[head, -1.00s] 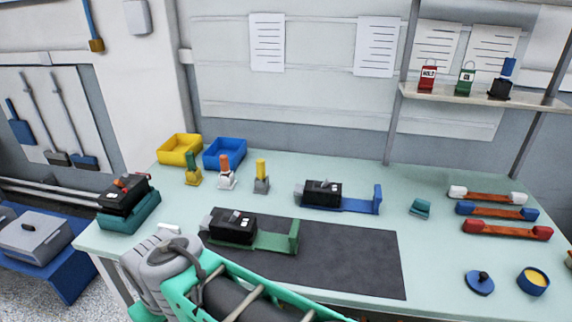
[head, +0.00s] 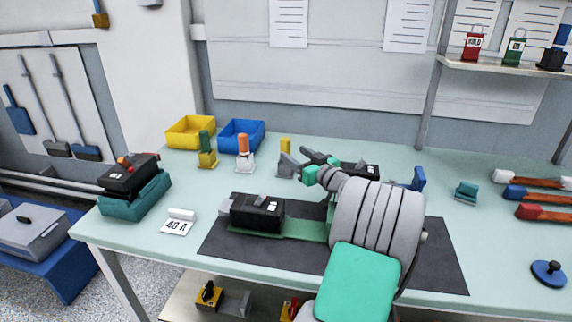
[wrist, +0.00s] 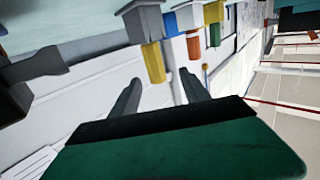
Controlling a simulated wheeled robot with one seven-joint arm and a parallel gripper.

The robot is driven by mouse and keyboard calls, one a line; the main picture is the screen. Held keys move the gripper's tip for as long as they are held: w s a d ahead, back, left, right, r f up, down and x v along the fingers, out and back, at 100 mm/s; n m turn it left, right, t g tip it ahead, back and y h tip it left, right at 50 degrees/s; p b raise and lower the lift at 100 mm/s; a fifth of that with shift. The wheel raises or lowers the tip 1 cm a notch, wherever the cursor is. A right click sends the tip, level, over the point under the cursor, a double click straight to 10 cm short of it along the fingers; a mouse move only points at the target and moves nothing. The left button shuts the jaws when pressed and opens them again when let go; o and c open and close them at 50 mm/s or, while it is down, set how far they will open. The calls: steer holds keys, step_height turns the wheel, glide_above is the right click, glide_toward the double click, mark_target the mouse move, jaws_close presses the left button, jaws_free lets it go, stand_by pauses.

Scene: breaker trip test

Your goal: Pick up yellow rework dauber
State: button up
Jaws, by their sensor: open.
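The yellow rework dauber (head: 285,143) stands upright on the bench, its yellow top showing beside my gripper (head: 305,158). Its grey base is partly covered or merges with my grey fingers in the head view. In the wrist view the dauber's yellow part (wrist: 153,62) shows beyond and between the fingertips of my gripper (wrist: 160,77). My gripper is open with nothing between its fingers. An orange-topped dauber (head: 243,144) on a white base and a green-topped dauber (head: 206,143) on a yellow base stand to the left.
Yellow (head: 190,131) and blue (head: 241,134) bins stand behind the daubers. A black breaker (head: 257,212) sits in a green holder on the dark mat (head: 440,262). Another breaker is partly hidden behind my arm. A 40 A card (head: 178,224) lies at left.

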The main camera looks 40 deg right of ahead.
mark_target(288, 145)
steer(key=w, duration=0.2)
steer(key=w+d+p, duration=0.1)
steer(key=w, duration=0.1)
steer(key=w+r, duration=0.1)
steer(key=w, duration=0.1)
steer(key=shift+w+d, duration=0.2)
steer(key=shift+w+d+f, duration=0.1)
steer(key=shift+w, duration=0.25)
steer(key=shift+c, duration=0.4)
jaws_close()
